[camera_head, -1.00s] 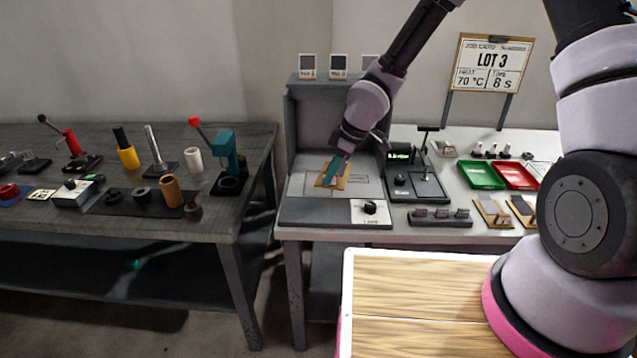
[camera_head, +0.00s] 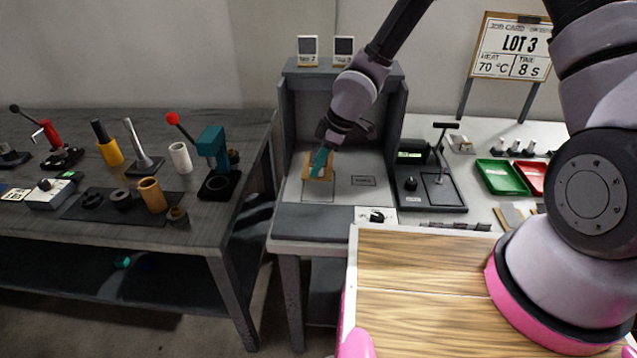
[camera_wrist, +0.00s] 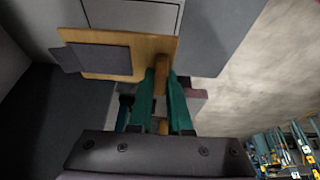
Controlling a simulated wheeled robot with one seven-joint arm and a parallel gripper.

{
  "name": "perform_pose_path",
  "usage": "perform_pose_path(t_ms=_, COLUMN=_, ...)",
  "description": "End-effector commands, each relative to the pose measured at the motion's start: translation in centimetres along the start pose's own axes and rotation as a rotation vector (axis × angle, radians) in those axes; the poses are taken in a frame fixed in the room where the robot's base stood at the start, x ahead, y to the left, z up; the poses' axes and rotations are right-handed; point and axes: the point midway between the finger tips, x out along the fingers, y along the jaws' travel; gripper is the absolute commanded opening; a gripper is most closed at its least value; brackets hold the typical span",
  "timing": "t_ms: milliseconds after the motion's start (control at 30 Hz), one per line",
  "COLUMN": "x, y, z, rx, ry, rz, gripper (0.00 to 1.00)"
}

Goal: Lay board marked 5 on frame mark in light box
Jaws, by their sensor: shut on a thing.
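My gripper (camera_head: 321,158) is shut on a tan wooden board (camera_head: 312,172) inside the grey light box (camera_head: 295,110). In the wrist view the teal fingers (camera_wrist: 163,90) grip a small wooden piece at the edge of the board (camera_wrist: 148,52), which carries a dark grey panel. No number is legible on the board. A rectangular frame mark (camera_head: 319,198) is drawn on the box floor at left, and the board is at or above its back part. Whether the board touches the floor cannot be told. A smaller labelled mark (camera_head: 363,181) lies to its right.
A black device with a green display (camera_head: 411,156) stands right of the box. Green (camera_head: 502,177) and red (camera_head: 530,178) trays are farther right. A switch panel (camera_head: 376,216) is at the box's front.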

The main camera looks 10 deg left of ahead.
Motion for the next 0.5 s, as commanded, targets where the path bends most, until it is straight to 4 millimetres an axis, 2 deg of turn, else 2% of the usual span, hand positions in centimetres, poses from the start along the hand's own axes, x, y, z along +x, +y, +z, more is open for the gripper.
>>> perform_pose_path(t_ms=100, x=1.8, y=-0.1, z=0.7, rx=-0.002, ry=-0.002, rz=-0.001, gripper=0.0)
perform_pose_path(t_ms=267, x=3.2, y=-0.1, z=1.2, rx=-0.001, ry=0.0, rz=-0.002, gripper=0.0)
perform_pose_path(t_ms=500, x=6.1, y=0.0, z=2.5, rx=0.0, ry=-0.001, rz=0.0, gripper=0.0)
